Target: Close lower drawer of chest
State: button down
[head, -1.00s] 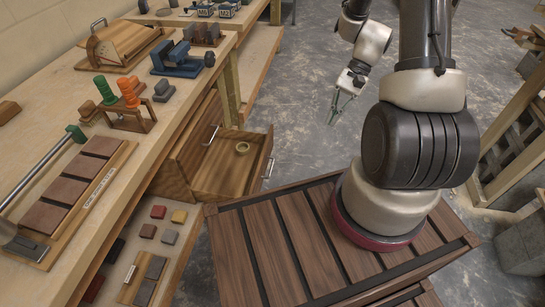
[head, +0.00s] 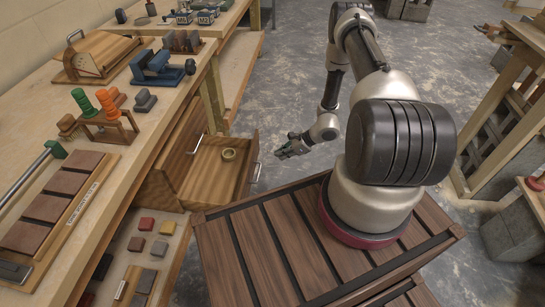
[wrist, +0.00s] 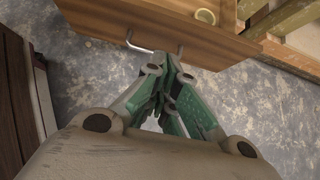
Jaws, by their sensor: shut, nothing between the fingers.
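The chest's lower drawer (head: 220,190) stands pulled out from under the workbench in the head view, with a roll of tape inside it. Its bar handle (head: 256,172) is on the front panel, which faces right. In the wrist view the drawer front (wrist: 160,28) crosses the top, with the handle (wrist: 148,46) below it. My gripper (head: 281,153) is shut and empty, a short way to the right of the drawer front. In the wrist view its green fingers (wrist: 168,72) point toward the handle; I cannot tell if they touch it.
The tape roll (head: 229,154) lies in the drawer. The workbench (head: 150,150) on the left carries a handled board, a clamp and other tools. Coloured blocks (head: 146,224) lie on its lower shelf. My slatted base deck is at the front. Floor (head: 290,80) is open beyond the drawer.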

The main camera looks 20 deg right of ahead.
send_near(251, 165)
notch_tip(251, 165, down, 3)
jog(key=shift+w+a+f, duration=0.1)
jog(key=shift+w+a, duration=0.35)
jog(key=shift+a, duration=0.25)
jog(key=shift+w+a, duration=0.4)
jog(key=shift+a, duration=0.3)
jog(key=w+a, duration=0.5)
jog(key=a, duration=0.4)
jog(key=w+a, duration=0.6)
jog(key=a, duration=0.4)
